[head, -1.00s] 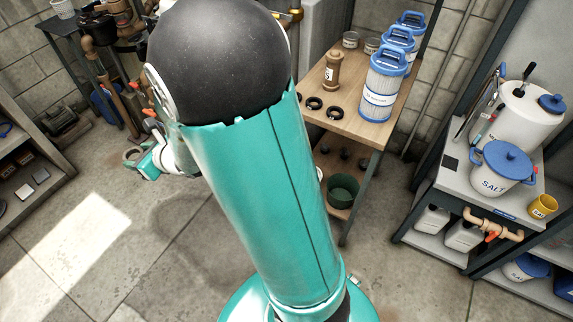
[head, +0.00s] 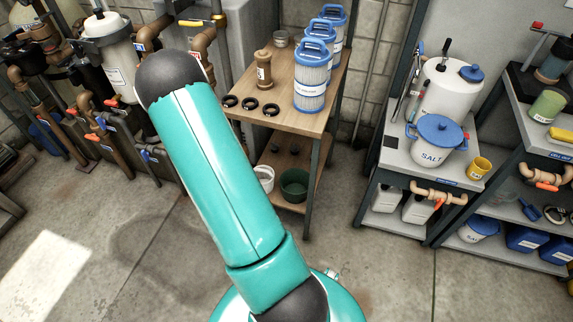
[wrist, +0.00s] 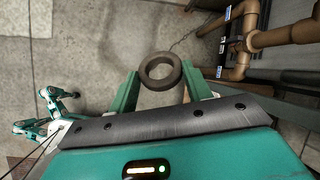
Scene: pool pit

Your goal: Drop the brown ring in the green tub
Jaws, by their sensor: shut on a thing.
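The brown ring (wrist: 160,85) is in the wrist view, held between the two green fingers of my gripper (wrist: 160,88), above the concrete floor. My gripper is shut on it. In the head view my own arm hides the gripper and the ring. The green tub (head: 294,187) stands on the lower shelf of the wooden bench, near its right end, beside a white tub (head: 264,178). The tub's opening faces up, under the bench top.
The wooden bench (head: 285,103) carries several black rings (head: 250,104), a brown filter housing (head: 264,70) and blue-capped cartridges (head: 311,78). A grey rack with a salt bucket (head: 436,145) stands right. Pipes and a pump stand left. The floor in front is clear.

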